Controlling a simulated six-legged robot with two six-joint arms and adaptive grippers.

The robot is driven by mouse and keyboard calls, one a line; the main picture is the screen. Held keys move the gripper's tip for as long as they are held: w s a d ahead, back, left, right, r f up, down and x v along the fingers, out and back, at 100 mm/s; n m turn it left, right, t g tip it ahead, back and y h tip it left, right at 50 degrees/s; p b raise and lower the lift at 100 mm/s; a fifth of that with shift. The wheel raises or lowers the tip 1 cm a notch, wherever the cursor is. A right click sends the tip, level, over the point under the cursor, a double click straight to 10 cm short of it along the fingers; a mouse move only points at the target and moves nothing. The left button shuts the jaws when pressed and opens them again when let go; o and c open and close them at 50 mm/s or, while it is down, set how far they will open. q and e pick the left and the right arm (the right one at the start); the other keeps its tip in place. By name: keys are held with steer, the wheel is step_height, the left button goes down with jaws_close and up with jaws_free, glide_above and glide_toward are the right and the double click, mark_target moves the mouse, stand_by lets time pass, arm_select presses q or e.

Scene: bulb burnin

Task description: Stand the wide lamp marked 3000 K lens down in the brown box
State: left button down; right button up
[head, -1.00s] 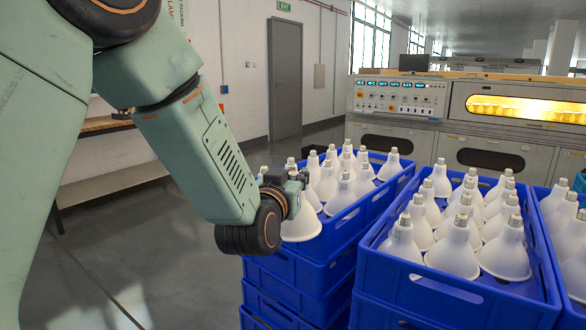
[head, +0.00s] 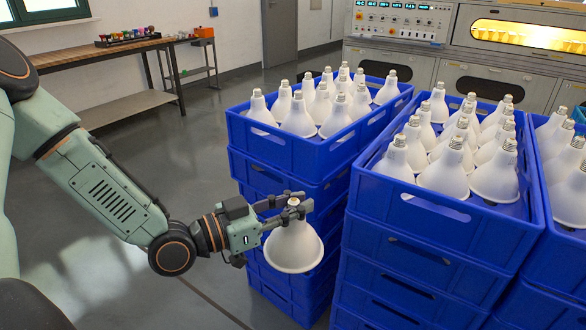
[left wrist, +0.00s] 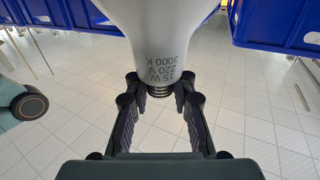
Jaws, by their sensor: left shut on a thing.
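A wide white lamp (head: 293,246) hangs lens down from my left gripper (head: 293,205), in front of the stacked blue crates in the head view. In the left wrist view the lamp (left wrist: 160,30) carries the print 15 W, 220 V, 3000 K. The left gripper (left wrist: 158,88) is shut on the lamp's neck near its screw cap. The lamp is held in the air, beside the left crate stack and below its rim. The brown box is not in view. My right gripper is not in view.
Blue crates of white lamps stand stacked: a left stack (head: 290,150), a middle one (head: 430,222) and a right one (head: 556,235). A test oven (head: 470,45) stands behind. A wooden bench (head: 110,50) is at the back left. Grey floor on the left is clear.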

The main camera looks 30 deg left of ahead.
mark_target(298, 257)
arm_select(q)
steer(key=s+d+f+m+g+h, duration=0.1)
steer(key=f, duration=0.1)
steer(key=s+d+f+m+g+h, duration=0.1)
steer(key=s+f, duration=0.1)
steer(key=s+d+f+m+g+h, duration=0.1)
steer(key=s+f+g+h, duration=0.1)
steer(key=shift+s+d+f+m, duration=0.15)
steer(key=shift+s+f+m, duration=0.15)
steer(key=shift+m, duration=0.1)
steer(key=r+p, duration=0.2)
steer(key=shift+w+r, duration=0.2)
steer(key=shift+r, duration=0.1)
steer(key=shift+r+p, duration=0.6)
steer(key=shift+p, duration=0.05)
steer(key=shift+s+a+r, duration=0.1)
steer(key=shift+a, duration=0.15)
